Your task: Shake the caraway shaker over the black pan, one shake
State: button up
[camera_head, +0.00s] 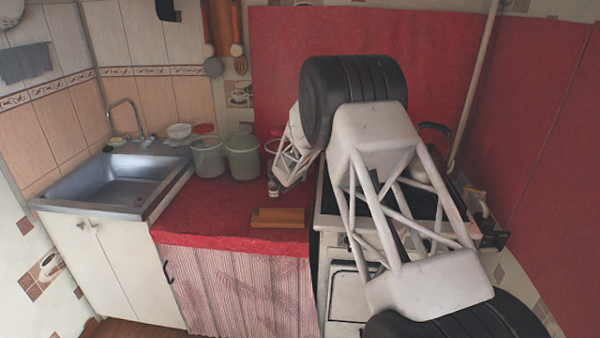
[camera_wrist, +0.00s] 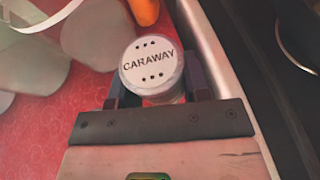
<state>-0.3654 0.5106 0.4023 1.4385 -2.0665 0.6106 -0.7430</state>
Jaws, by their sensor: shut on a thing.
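The caraway shaker (camera_wrist: 152,66) has a pale round lid with the word CARAWAY and small dark holes. In the wrist view it sits between the two fingers of my gripper (camera_wrist: 158,84), which is shut on it. In the head view the small shaker (camera_head: 273,188) shows just below my gripper, over the red counter by the stove's left edge. I cannot tell whether its base touches the counter. A dark rounded thing with a rim (camera_wrist: 286,50) shows at the top right of the wrist view; it may be the black pan. My arm hides much of the stove in the head view.
Pale green canisters (camera_head: 242,153) stand behind on the red counter (camera_head: 205,215). A wooden block (camera_head: 278,217) lies near the front. The sink (camera_head: 120,182) is left, the stove (camera_head: 328,205) right. A dark kettle (camera_head: 436,140) stands at the stove's back. The counter's front left is clear.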

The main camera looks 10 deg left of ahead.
dwell(0.3)
jog(key=shift+s+a+r, duration=0.35)
jog(key=shift+a+r, duration=0.2)
jog(key=s+a+r+n+y, duration=0.35)
jog(key=s+a+r, duration=0.3)
jog(key=s, duration=0.35)
jog(key=s+a+r+n+g+y, duration=0.15)
jog(key=s+a+r+n, duration=0.3)
jog(key=s+a, duration=0.45)
jog(key=s+a+r+n+y, duration=0.3)
jog(key=s+a+r, duration=0.3)
jog(key=s, duration=0.5)
jog(key=w+d+m+t+h, duration=0.1)
jog(key=w+d+m+h, duration=0.3)
jog(key=w+d, duration=1.6)
jog(key=w+d+f+m+h, duration=0.1)
jog(key=w+d+h, duration=0.1)
jog(key=d, duration=0.7)
jog(key=w+d+f+m+h, duration=0.1)
jog(key=w+d+f+h, duration=0.1)
jog(key=w+d, duration=0.3)
jog(key=w+d+f+m+h, duration=0.1)
jog(key=w+d+f+h, duration=0.1)
jog(key=d, duration=1.1)
jog(key=shift+w+g+h, duration=0.45)
jog(key=shift+w+h, duration=0.05)
jog(key=shift+w, duration=0.55)
jog(key=shift+d+r, duration=0.1)
